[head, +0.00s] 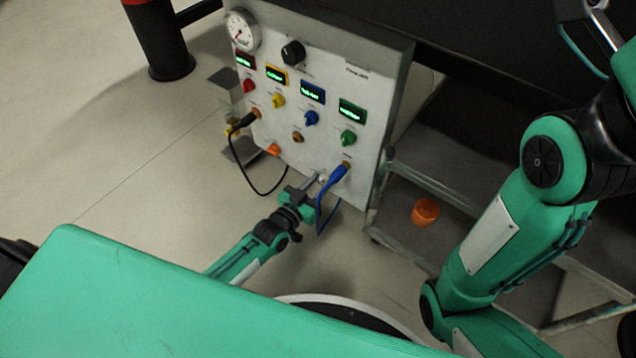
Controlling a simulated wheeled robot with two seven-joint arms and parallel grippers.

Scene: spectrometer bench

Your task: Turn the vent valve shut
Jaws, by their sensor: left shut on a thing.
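The white panel (300,133) stands upright and tilted in view, with dials, knobs and small displays on its front. My left gripper (314,184) reaches up from below to the lower edge of this front. It is shut on a small pale part there, which appears to be the vent valve (323,178). The fingers hide most of the valve, so its handle angle cannot be told. A blue plug (338,173) with a blue cable sits just right of the fingers, and the cable hangs beside the gripper. My right arm rises at the right; its gripper is not seen.
A round gauge (241,30) and a black knob (293,53) are at the panel's top. A black plug (244,121) with a looping cable is at its left. An orange cup (425,212) stands on the grey cart (415,180) at right.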

